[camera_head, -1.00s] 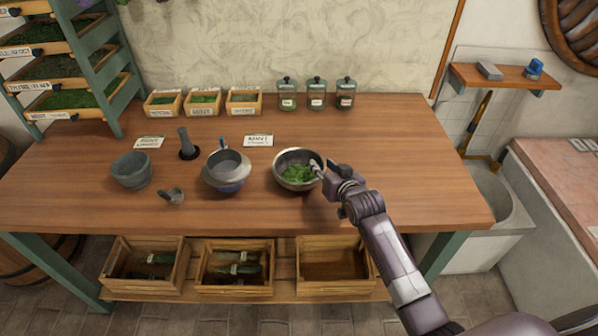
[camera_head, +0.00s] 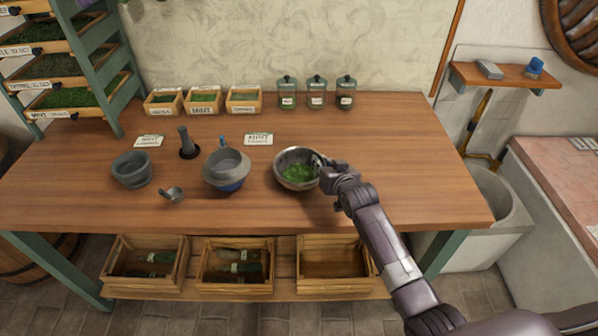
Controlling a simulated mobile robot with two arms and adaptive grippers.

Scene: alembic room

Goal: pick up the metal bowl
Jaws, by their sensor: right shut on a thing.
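The metal bowl (camera_head: 284,177) is a round grey bowl with green leaves (camera_head: 298,174) in it, right of centre on the wooden table. My right gripper (camera_head: 319,162) is at the bowl's right rim, shut on it. The fingertips are small and partly hidden by the rim and the wrist. The bowl looks close to upright; I cannot tell whether its base touches the tabletop. My left gripper is not in view.
A grey-and-blue vessel (camera_head: 227,172) stands left of the bowl, with a small scoop (camera_head: 172,195), a stone mortar (camera_head: 132,170) and a pestle (camera_head: 187,143) further left. Labelled boxes (camera_head: 204,101) and lidded jars (camera_head: 316,92) line the back. The table's right side (camera_head: 420,170) is clear.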

